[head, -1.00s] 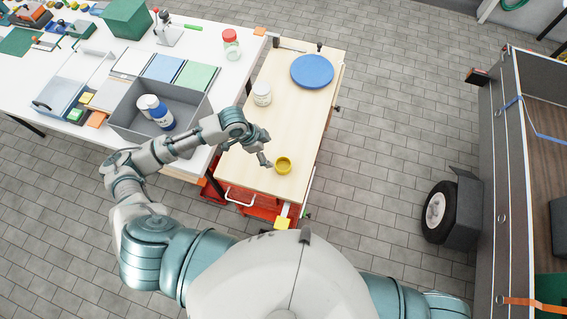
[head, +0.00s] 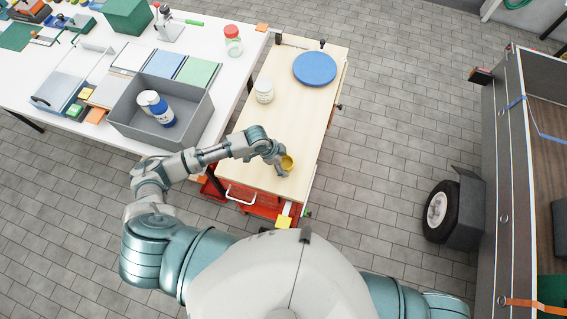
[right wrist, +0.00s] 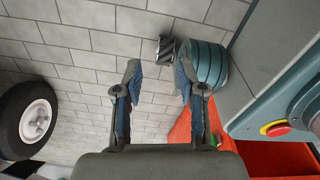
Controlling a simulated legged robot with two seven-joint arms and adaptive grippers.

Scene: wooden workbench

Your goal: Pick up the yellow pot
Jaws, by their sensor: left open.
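The small yellow pot (head: 289,161) stands on the light wooden top (head: 303,108) of the workbench, near its front end. My left gripper (head: 281,165) is at the pot's left side in the head view and partly covers it. Its fingers are open. I cannot tell whether they touch the pot or reach around it. My right gripper (right wrist: 156,82) shows in the right wrist view with its two fingers apart and nothing between them, over the paved floor.
A white jar (head: 264,91) and a blue round plate (head: 315,68) stand farther back on the wooden top. A grey bin (head: 196,118) with bottles is on the white table at left. A cart with a wheel (head: 437,211) stands at right.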

